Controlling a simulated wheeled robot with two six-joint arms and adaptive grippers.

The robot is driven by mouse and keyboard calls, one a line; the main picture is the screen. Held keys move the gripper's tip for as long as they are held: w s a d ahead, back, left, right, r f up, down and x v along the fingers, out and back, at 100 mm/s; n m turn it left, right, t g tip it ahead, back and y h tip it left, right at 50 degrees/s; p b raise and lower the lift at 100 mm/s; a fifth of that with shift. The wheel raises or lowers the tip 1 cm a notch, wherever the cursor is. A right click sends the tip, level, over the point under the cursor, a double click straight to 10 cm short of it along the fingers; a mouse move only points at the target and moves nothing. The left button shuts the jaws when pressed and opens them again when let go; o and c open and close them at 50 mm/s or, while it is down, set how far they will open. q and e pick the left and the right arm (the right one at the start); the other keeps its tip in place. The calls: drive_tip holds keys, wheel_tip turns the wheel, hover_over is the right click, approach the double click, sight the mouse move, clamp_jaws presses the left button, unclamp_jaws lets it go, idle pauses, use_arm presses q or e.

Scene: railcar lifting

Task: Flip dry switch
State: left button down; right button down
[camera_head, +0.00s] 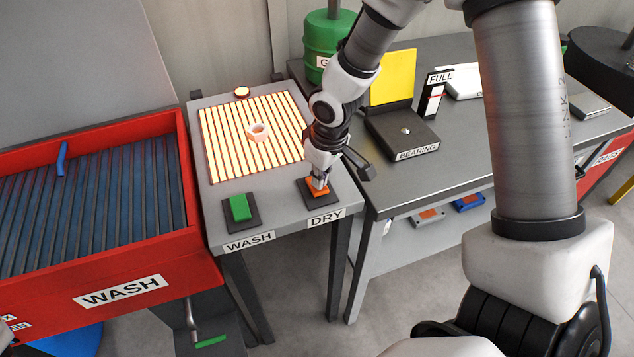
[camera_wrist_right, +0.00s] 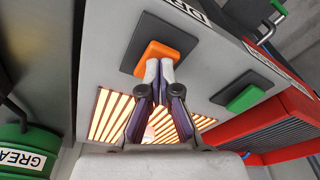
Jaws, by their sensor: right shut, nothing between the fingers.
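The orange DRY switch (camera_head: 315,187) sits on a black base at the right front of the grey table, behind the DRY label (camera_head: 326,218). My right gripper (camera_head: 319,184) is shut and empty, its fingertips at the switch. In the right wrist view, the closed fingertips (camera_wrist_right: 160,66) overlap the edge of the orange switch (camera_wrist_right: 162,56); whether they press it I cannot tell. The slatted panel (camera_head: 236,150) glows warm white, with a small pale nut-like part (camera_head: 258,132) on it. My left gripper is not in view.
A green WASH switch (camera_head: 240,207) stands left of the DRY switch. The red WASH basin (camera_head: 188,262) is at the left. A BEARING fixture (camera_head: 402,140) and a green drum (camera_head: 322,62) stand to the right and behind.

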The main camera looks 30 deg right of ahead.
drive_tip(key=shift+f+b, duration=0.4)
drive_tip(key=shift+f, duration=0.1)
wheel_tip(320, 180, up, 7)
drive_tip(key=p, duration=0.6)
drive_tip(key=shift+r+p, duration=0.1)
drive_tip(key=shift+p, duration=0.25)
drive_tip(key=s+a+f+m+g, duration=0.1)
drive_tip(key=s+a+f+g, duration=0.2)
drive_tip(key=s+f, duration=0.9)
drive_tip(key=s+a+f+m+g, duration=0.2)
drive_tip(key=s+f, duration=0.9)
drive_tip(key=s, duration=0.3)
drive_tip(key=w+t, duration=0.2)
drive_tip(key=w, duration=0.1)
drive_tip(key=w+d+t, duration=0.1)
drive_tip(key=w, duration=0.1)
drive_tip(key=shift+w+f+m+h, duration=0.1)
drive_tip(key=shift+f+m+h, duration=0.05)
drive_tip(key=shift+m+h, duration=0.2)
